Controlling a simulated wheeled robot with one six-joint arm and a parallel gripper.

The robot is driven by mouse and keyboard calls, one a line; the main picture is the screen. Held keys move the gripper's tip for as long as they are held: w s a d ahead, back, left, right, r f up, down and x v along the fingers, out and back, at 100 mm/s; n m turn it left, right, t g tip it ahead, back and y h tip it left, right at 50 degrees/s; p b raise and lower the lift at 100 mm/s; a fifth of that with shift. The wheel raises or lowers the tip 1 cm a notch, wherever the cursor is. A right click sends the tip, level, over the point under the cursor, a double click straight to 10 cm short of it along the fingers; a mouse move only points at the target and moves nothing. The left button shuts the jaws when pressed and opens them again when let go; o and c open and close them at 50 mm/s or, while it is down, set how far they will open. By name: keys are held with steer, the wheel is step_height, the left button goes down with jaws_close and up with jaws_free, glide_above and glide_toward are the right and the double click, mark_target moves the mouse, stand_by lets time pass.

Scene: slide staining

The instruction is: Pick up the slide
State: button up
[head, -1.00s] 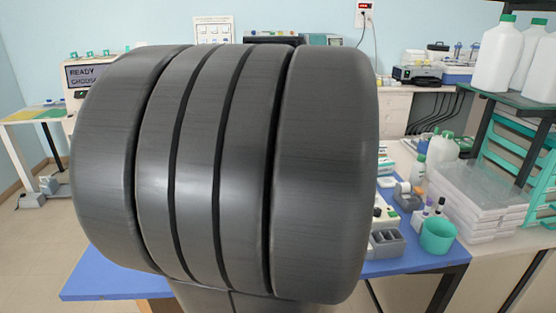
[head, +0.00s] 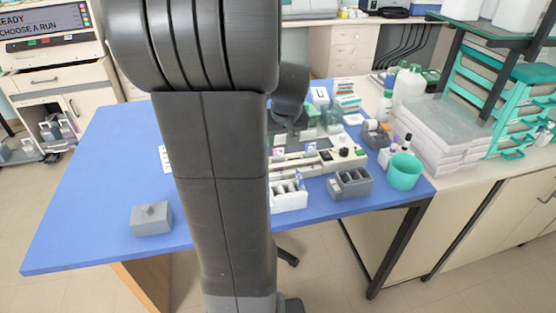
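In the head view my arm stands upright across the middle and hides part of the blue table (head: 95,215). My gripper cannot be made out. A small white rack (head: 290,202) sits near the table's front edge, right beside my arm, with thin upright pieces in it that may be slides. They are too small to tell for sure. Behind it is a pale staining station (head: 320,163) with small coloured labels and a dark knob. No single slide stands out clearly.
A grey slotted block (head: 350,184) and a teal cup (head: 404,172) stand at the table's right. Stacked clear trays (head: 445,140) fill the side counter. The table's left part is mostly clear.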

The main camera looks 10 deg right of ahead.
steer(key=shift+x, duration=2.35)
jaws_close()
steer(key=shift+d+r, duration=0.1)
steer(key=shift+r, duration=0.05)
